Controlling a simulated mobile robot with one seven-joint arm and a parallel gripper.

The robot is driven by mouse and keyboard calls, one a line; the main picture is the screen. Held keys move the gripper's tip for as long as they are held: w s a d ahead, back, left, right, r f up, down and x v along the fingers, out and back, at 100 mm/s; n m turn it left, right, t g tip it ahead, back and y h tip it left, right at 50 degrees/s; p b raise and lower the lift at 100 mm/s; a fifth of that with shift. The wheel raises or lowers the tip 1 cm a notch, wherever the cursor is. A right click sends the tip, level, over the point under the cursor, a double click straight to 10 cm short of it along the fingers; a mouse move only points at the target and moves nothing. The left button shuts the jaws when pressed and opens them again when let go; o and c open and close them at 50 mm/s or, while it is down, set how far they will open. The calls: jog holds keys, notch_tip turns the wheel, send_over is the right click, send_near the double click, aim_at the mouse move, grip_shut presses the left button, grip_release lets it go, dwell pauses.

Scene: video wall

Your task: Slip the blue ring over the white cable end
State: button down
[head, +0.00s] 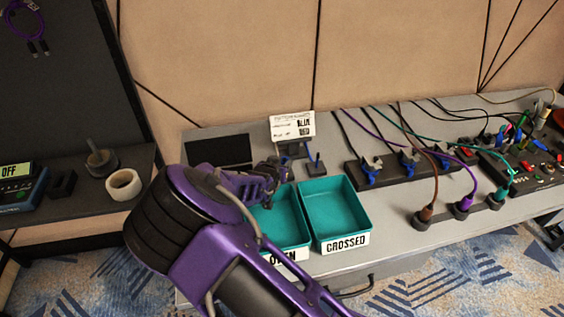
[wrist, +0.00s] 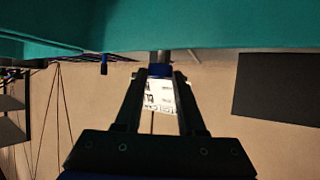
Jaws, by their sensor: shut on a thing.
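My gripper (head: 272,175) is above the workbench, at the back of the left teal tray, partly hidden by my arm in the head view. In the wrist view my gripper (wrist: 160,72) is shut on a small blue piece, which looks like the blue ring (wrist: 160,70). A short grey cylinder (wrist: 160,56) shows just beyond it; I cannot tell whether the ring is around it. A pale cable end (head: 545,107) stands at the far right of the bench; I cannot tell if it is the white cable end.
Two teal trays stand by the gripper; the right one (head: 335,209) reads CROSSED. A label card (head: 292,124) and a small dark post (head: 316,166) are behind. A socket strip (head: 405,165) and upright brown, purple and green plugs fill the right. A white roll (head: 123,184) lies left.

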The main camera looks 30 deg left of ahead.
jog(key=shift+f, duration=0.2)
jog(key=shift+c, duration=2.1)
grip_release()
jog(key=shift+r, duration=0.1)
jog(key=p+v, duration=0.2)
jog(key=v, duration=1.5)
jog(key=shift+s, duration=0.2)
